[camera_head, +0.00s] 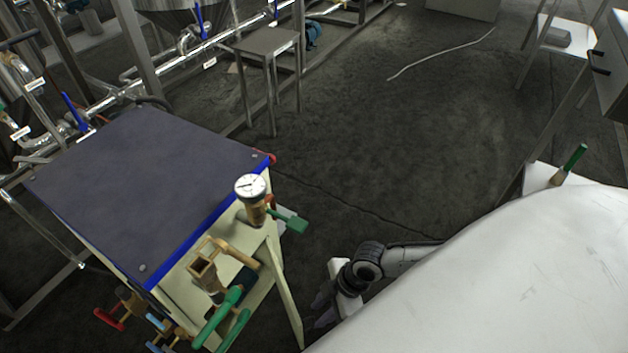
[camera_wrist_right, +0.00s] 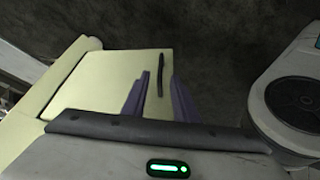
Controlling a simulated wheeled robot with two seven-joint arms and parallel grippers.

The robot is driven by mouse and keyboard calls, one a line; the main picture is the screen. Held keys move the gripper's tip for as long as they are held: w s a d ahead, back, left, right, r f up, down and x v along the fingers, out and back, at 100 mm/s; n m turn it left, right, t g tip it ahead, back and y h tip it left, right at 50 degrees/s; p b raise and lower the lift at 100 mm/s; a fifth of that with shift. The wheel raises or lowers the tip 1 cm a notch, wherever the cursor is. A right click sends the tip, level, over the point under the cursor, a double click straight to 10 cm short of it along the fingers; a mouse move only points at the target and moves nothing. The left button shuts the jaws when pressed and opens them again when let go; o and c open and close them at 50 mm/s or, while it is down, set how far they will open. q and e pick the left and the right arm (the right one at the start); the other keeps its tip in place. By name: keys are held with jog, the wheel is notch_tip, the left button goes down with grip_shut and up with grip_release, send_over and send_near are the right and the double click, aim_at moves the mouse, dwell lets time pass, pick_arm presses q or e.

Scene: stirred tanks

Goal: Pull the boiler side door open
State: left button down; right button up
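The boiler (camera_head: 150,190) is a cream box with a dark blue-grey top at the left of the head view. A narrow cream side panel (camera_head: 287,295), seemingly the door, slants down at its right side; I cannot tell surely how far it stands open. In the right wrist view the cream door (camera_wrist_right: 105,85) carries a thin dark upright handle (camera_wrist_right: 160,75). My right gripper (camera_head: 322,307) is just right of the panel. Its two fingers (camera_wrist_right: 160,95) are spread apart, with the handle showing between their tips; contact is not visible. My left gripper is not in view.
A pressure gauge (camera_head: 250,187), brass fittings and a green-handled valve (camera_head: 220,318) crowd the boiler's near side. A white surface (camera_head: 500,280) covers the lower right. A metal stool (camera_head: 268,45) stands behind. The dark floor (camera_head: 370,150) between is mostly clear.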

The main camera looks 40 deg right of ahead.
aim_at(314, 319)
jog(key=b+x, duration=0.1)
jog(key=x, duration=0.4)
jog(key=shift+b, duration=0.4)
grip_shut()
dwell(1.0)
